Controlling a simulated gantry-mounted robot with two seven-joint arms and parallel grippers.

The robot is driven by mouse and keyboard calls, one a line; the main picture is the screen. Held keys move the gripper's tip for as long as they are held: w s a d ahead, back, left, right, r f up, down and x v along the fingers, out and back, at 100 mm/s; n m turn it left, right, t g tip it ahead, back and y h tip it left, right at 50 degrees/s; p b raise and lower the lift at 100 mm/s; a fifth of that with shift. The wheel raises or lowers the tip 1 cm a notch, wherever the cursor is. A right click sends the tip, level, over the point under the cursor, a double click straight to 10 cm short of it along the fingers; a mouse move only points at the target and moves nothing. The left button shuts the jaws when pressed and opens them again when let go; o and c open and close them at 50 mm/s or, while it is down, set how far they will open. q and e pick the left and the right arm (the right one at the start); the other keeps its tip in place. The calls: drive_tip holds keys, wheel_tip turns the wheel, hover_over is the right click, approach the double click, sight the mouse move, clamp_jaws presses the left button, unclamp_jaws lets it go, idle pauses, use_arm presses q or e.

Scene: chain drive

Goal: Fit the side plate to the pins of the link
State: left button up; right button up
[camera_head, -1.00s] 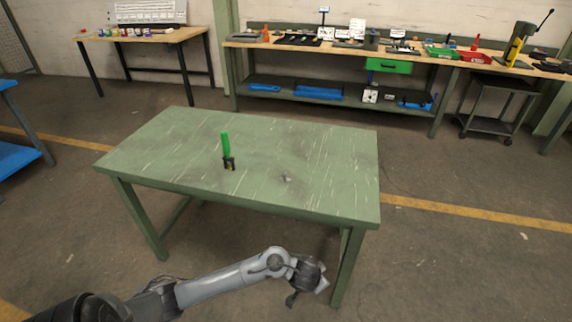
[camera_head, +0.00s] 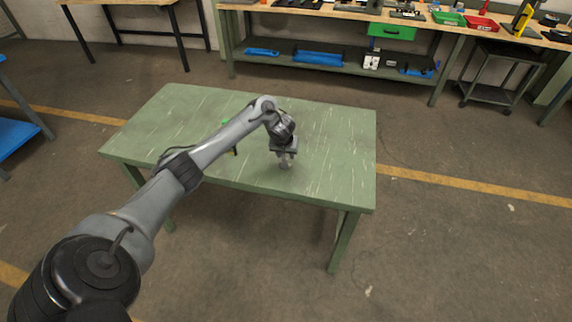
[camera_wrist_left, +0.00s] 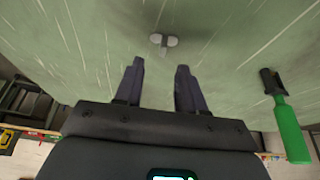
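My left gripper (camera_head: 284,153) points down above the middle of the green table. In the left wrist view its two dark fingers (camera_wrist_left: 159,68) are apart with nothing between them. A small pale grey metal piece with rounded lobes (camera_wrist_left: 163,40) lies on the table just beyond the fingertips. I cannot tell whether it is the side plate or the link. A green-handled piece with a black forked end (camera_wrist_left: 285,115) is to the right in the wrist view. In the head view my arm mostly hides it, leaving a bit of green (camera_head: 226,121). My right gripper is not in view.
The green table (camera_head: 335,150) is otherwise clear, with free room on its right side. A workbench with trays and tools (camera_head: 400,20) stands along the back wall, away from the table. A wheeled cart (camera_head: 495,60) is at the right.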

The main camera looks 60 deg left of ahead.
use_arm(q)
drive_tip(key=shift+b+x, duration=0.3)
drive_tip(key=shift+x, duration=0.8)
drive_tip(key=x, duration=0.1)
drive_tip(key=b+x, duration=0.2)
drive_tip(key=shift+s+a+f, duration=0.15)
drive_tip(key=shift+a+f, duration=0.1)
drive_tip(key=shift+f, duration=0.1)
drive_tip(key=shift+w+a+f+b, duration=0.25)
drive_tip(key=shift+f+b, duration=0.15)
drive_tip(key=shift+f, duration=0.2)
clamp_jaws()
